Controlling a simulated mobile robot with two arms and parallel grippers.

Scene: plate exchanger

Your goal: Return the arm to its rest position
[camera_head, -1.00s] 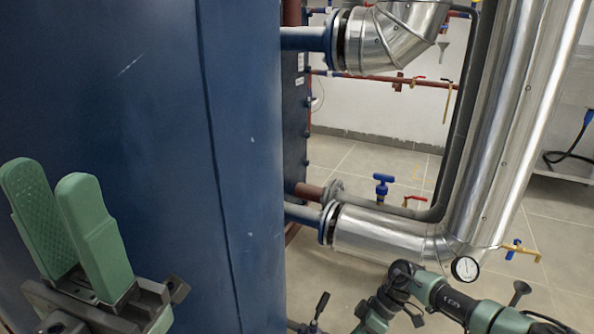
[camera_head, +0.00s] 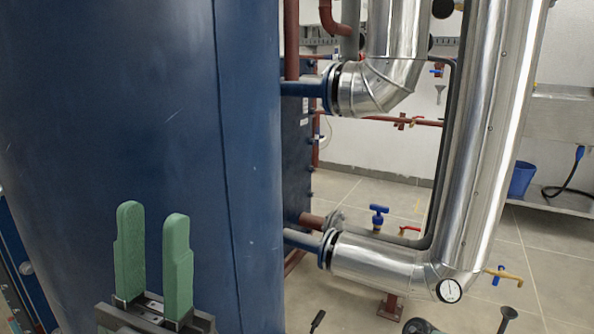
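My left gripper (camera_head: 153,214) is at the lower left of the head view, in front of the large blue panel. Its two green fingers point up, roughly parallel, with a clear gap between them. The gripper is open and nothing is between the fingers. The rest of the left arm is below the picture edge. My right gripper is not in view.
The blue plate exchanger body (camera_head: 150,110) fills the left. A shiny insulated pipe (camera_head: 480,130) stands at the right and bends to a lower flange. Tiled floor shows at lower right.

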